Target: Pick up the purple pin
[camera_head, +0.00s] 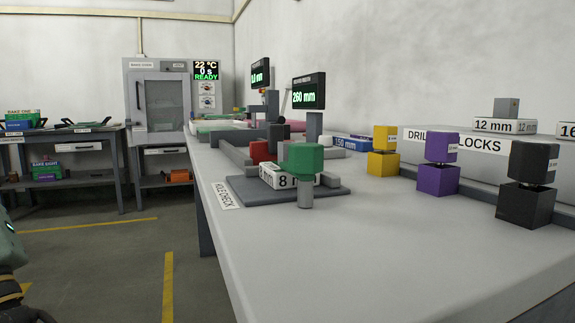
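The purple pin (441,146) stands upright on the bench at the right. Its cube-shaped purple head carries a small white label that is too small to read. A short shank shows under the head and goes down into a purple block (438,179). It stands between a yellow pin (385,138) in a yellow block and a black pin (532,161) in a black block. My gripper is not in view; only a green and dark part of my arm shows at the lower left edge, far from the purple pin.
The long grey bench (350,240) has clear room in front of the pins. A "DRILL BLOCKS" board (480,148) stands behind them. A green-headed pin (302,158) is at the hole check plate (255,192). An oven (158,98) and a side table (85,142) stand farther left.

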